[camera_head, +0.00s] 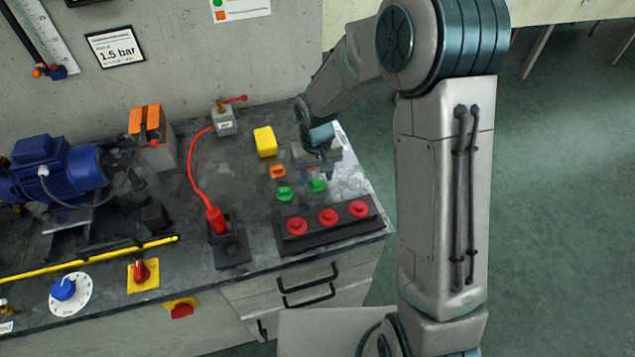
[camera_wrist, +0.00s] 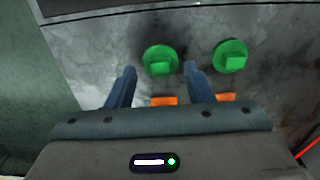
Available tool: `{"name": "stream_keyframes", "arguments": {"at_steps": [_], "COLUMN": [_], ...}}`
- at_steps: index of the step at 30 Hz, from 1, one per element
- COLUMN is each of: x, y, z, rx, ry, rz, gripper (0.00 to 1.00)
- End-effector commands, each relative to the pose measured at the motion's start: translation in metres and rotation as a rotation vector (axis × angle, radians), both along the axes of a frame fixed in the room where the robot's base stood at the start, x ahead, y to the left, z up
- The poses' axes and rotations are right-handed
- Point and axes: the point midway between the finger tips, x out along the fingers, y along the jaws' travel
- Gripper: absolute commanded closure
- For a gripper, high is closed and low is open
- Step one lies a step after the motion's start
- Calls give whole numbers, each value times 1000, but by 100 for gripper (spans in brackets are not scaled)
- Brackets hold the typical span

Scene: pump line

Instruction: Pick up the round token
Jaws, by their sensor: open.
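Two green round tokens with square grips lie on the grey worktop. The right one in the head view (camera_head: 317,186) is just in front of my gripper (camera_head: 317,173); it shows in the wrist view as the left round token (camera_wrist: 160,60). The other round token (camera_head: 284,194) also shows in the wrist view (camera_wrist: 230,56). My gripper (camera_wrist: 160,72) is open and empty, pointing down. In the wrist view its fingers appear to either side of the first round token. I cannot tell how high the fingertips are above it.
An orange square piece (camera_head: 277,172) lies behind the round tokens; a second one (camera_wrist: 163,101) is partly hidden by my gripper. A black tray (camera_head: 282,241) with red round pieces stands in front. A yellow block (camera_head: 265,142) and red hose (camera_head: 193,170) are to the left.

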Motion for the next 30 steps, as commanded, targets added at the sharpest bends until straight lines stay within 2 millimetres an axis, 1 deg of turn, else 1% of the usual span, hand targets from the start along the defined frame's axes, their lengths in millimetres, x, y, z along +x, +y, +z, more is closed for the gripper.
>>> {"name": "stream_keyframes", "arguments": {"at_steps": [1,3,11,12,15,16,17,18,30], "x": [-1,0,0,0,0,0,0,0,-1], "y": [0,0,0,0,0,0,0,0,0], "z": [-6,-12,-15,-15,-15,-15,-15,-15,-14], "rx": [-1,-1,0,0,0,0,0,0,0], "ry": [3,2,-1,-1,-1,-1,0,0,1], "rz": [2,1,0,0,1,1,1,1,1], "gripper": [53,53,53,58,84,84,95,100,100]}}
